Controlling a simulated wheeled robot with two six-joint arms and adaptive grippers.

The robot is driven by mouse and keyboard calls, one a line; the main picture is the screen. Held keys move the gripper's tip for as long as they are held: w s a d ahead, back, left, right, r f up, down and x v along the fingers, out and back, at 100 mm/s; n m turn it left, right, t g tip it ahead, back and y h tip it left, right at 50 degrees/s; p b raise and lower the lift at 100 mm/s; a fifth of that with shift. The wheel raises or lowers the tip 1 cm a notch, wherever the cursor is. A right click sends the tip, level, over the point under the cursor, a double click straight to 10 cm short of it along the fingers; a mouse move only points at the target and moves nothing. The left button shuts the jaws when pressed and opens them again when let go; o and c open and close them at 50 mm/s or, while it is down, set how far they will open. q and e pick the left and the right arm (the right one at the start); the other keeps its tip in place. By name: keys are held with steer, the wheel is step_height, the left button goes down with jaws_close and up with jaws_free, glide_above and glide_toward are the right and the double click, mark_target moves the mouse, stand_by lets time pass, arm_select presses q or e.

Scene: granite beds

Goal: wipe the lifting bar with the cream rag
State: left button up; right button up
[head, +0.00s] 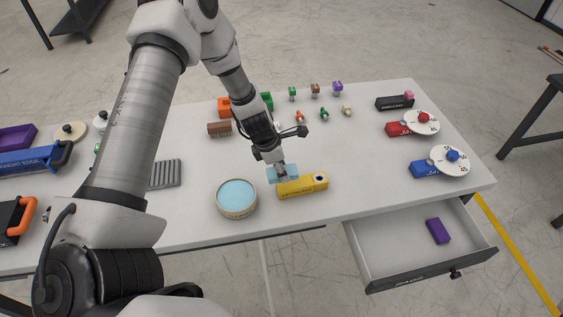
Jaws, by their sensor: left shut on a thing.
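My left gripper (283,169) points down over the table, shut on a pale blue rag (273,174); the rag looks blue, not cream. The rag is at the left end of a yellow bar (303,187), which has dark lettering and a round hole near its right end. I take this bar to be the lifting bar. The rag overlaps its upper left edge; whether they touch is hard to tell. A round cream tin (237,214) with a pale blue top stands just left of the bar. My right gripper is not in view.
An open drawer (375,258) with a purple block (438,230) juts from the table's front right. Red (398,129) and blue (425,169) blocks with white dials stand right. Several small coloured pieces stand behind. A grey ribbed block (164,173) lies left.

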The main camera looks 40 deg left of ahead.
arm_select(q)
step_height(320, 180, up, 2)
steer(key=shift+r+p, duration=0.1)
steer(key=shift+p, duration=0.6)
steer(key=shift+r+p, duration=0.45)
steer(key=shift+p, duration=0.05)
